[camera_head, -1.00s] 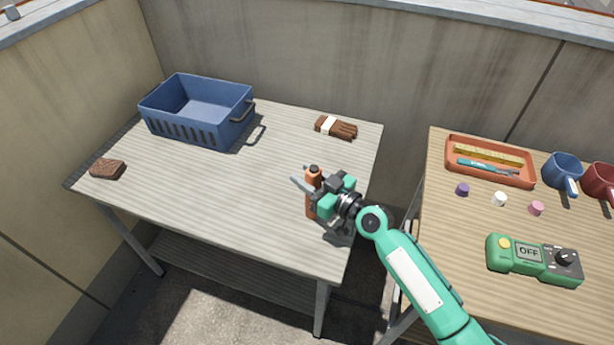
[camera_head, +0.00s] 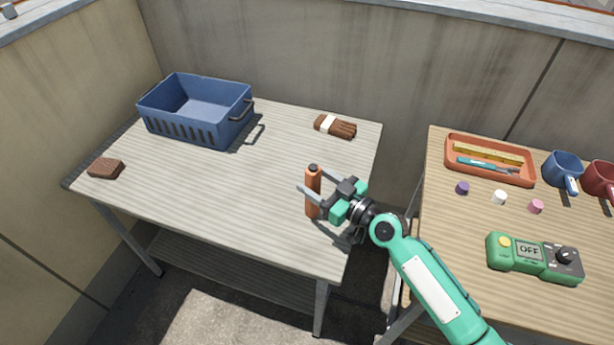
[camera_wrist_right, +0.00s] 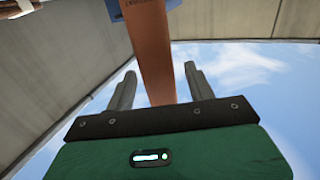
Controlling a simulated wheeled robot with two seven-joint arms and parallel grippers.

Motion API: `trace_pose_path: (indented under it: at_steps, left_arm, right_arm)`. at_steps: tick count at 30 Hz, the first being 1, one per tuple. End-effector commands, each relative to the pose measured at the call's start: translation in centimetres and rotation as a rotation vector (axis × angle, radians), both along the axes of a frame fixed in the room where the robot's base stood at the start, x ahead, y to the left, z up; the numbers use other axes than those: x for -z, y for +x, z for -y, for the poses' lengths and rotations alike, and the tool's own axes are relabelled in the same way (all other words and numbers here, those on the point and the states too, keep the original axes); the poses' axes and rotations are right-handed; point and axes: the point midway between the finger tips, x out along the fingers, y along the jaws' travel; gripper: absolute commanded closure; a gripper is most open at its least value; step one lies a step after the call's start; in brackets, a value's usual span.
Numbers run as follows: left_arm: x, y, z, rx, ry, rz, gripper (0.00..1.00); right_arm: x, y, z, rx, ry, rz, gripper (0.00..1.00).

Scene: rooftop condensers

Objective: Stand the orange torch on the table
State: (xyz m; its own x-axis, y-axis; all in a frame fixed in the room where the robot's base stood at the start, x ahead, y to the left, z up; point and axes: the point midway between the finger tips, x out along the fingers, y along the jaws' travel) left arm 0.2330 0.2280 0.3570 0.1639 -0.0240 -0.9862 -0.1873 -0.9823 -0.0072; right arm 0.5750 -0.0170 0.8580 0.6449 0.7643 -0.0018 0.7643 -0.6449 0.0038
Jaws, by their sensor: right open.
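The orange torch (camera_head: 313,198), a slim cylinder with a dark cap, stands upright on the grey slatted table (camera_head: 220,215), near its right front part. My right gripper (camera_head: 312,184) is open and low at the torch's right side. One finger reaches in front of the torch and the other ends near its far side. In the right wrist view the torch (camera_wrist_right: 150,45) shows between the two spread fingers (camera_wrist_right: 160,72), with a gap on each side. My left gripper is not in view.
A blue crate (camera_head: 235,128) stands at the table's back left. A brown brick-like block (camera_head: 106,168) lies at the left and a brown bundle (camera_head: 335,126) at the back right. A wooden table at right holds an orange tray (camera_head: 490,181), mugs and a green meter (camera_head: 535,260).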

Motion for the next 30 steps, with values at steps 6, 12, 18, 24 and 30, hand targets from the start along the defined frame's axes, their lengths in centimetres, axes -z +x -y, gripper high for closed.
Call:
trace_pose_path:
  at_steps: [6, 12, 18, 24, 30]
  left_arm:
    - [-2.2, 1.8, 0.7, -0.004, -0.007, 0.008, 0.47]
    - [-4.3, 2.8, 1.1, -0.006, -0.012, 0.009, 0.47]
    - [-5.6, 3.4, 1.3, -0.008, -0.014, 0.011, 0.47]
    - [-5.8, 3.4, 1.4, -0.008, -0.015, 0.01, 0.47]
    - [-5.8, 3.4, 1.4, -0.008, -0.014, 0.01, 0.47]
  right_arm:
    - [0.4, -2.8, 3.4, 0.001, -0.003, 0.0, 0.46]
    - [0.3, -4.6, 5.5, 0.001, -0.003, 0.0, 0.46]
    - [0.1, -5.4, 6.5, 0.0, 0.0, 0.0, 0.46]
    - [0.0, -5.6, 6.6, 0.0, 0.001, 0.0, 0.46]
    - [0.0, -5.6, 6.6, 0.0, 0.001, 0.001, 0.46]
